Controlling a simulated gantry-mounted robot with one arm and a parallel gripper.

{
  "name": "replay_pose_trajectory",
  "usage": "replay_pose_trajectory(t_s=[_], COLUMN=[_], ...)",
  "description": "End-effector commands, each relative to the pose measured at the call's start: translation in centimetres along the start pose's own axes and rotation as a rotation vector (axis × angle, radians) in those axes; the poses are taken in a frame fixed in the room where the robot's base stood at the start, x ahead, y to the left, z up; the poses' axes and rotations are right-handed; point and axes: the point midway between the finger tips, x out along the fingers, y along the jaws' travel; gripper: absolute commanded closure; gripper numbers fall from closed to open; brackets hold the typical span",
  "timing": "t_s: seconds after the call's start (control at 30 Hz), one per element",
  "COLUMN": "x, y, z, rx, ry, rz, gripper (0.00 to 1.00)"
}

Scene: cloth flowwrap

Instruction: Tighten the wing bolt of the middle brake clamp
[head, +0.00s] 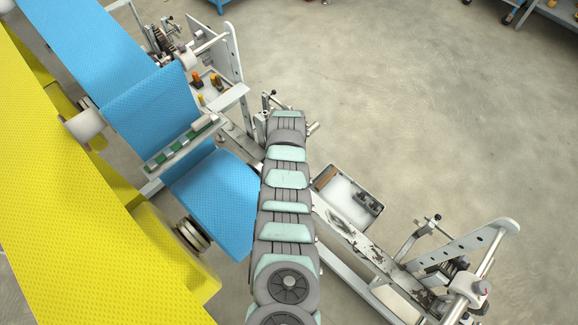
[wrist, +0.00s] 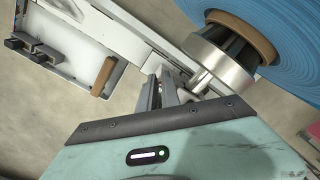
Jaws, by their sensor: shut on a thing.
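In the wrist view, my gripper (wrist: 168,88) has its two narrow grey fingers close together. They are shut at a small metal part beside the roll's shaft, where the wing bolt appears to be; the fingers hide its shape. A bright metal chuck (wrist: 222,55) sits just right of the fingertips, in the brown core (wrist: 245,32) of a blue roll (wrist: 293,50). In the head view my arm covers the gripper and the middle clamp area. Another clamp lever (head: 432,220) stands at the lower right.
A white tray (head: 335,205) with a brown block sits on the frame right of my arm; it also shows in the wrist view (wrist: 65,75). Blue cloth (head: 215,195) and a yellow web (head: 75,190) lie to the left. Bare floor (head: 440,110) is open at the right.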

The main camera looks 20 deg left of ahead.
Motion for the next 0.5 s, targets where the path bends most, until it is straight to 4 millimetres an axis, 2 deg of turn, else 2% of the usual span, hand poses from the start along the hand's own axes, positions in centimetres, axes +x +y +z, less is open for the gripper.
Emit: replay_pose_trajectory(t_s=[0.2,0.5], x=[-0.01,-0.02], y=[-0.24,-0.3], z=[-0.06,-0.09], rx=[0.11,0.176], ry=[0.002,0.002], rz=[-0.001,-0.001], gripper=[1.0,1.0])
